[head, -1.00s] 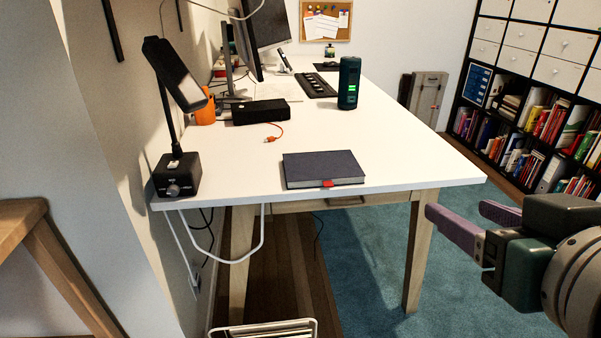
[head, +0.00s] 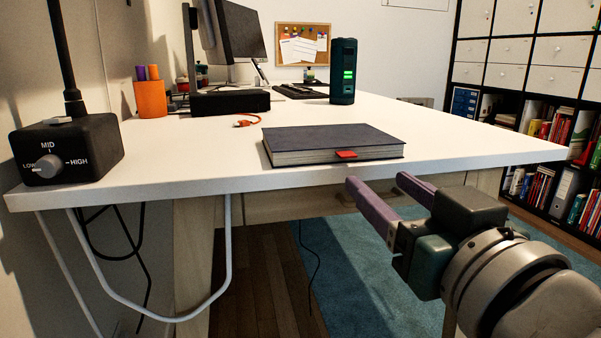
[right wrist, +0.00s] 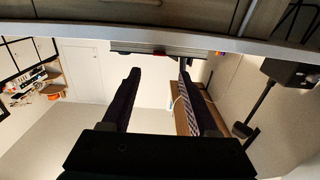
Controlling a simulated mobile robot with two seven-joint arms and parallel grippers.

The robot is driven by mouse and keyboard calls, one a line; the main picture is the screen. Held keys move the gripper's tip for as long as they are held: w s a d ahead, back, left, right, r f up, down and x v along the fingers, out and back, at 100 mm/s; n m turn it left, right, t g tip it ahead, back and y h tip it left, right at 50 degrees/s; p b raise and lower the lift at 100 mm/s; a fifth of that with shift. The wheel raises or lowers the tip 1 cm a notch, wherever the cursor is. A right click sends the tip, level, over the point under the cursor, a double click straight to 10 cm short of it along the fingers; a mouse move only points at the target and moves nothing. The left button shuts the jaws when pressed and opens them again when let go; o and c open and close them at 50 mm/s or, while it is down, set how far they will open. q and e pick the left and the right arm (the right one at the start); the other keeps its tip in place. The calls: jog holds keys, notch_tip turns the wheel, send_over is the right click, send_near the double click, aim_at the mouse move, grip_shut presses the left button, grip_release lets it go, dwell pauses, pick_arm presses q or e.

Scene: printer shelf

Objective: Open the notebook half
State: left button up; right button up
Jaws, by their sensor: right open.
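A closed dark blue notebook (head: 325,143) lies flat near the front edge of the white desk in the head view. A red tab (head: 346,154) sticks out of its page side, which faces me. My right gripper (head: 384,190) is open and empty, a little below and to the right of the notebook, in front of the desk edge and apart from it. In the right wrist view, the notebook (right wrist: 195,52) shows as a thin strip at the desk edge beyond the spread fingers (right wrist: 157,80). My left gripper is not in view.
The white desk (head: 190,165) has a lamp base with a dial (head: 68,150) at left. Desk space right of the notebook is clear.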

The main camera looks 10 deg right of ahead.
aim_at(349, 157)
jog(key=w+b, duration=0.2)
jog(key=w, duration=0.6)
jog(key=shift+w+a, duration=0.1)
jog(key=shift+w, duration=0.3)
grip_shut()
dwell(1.0)
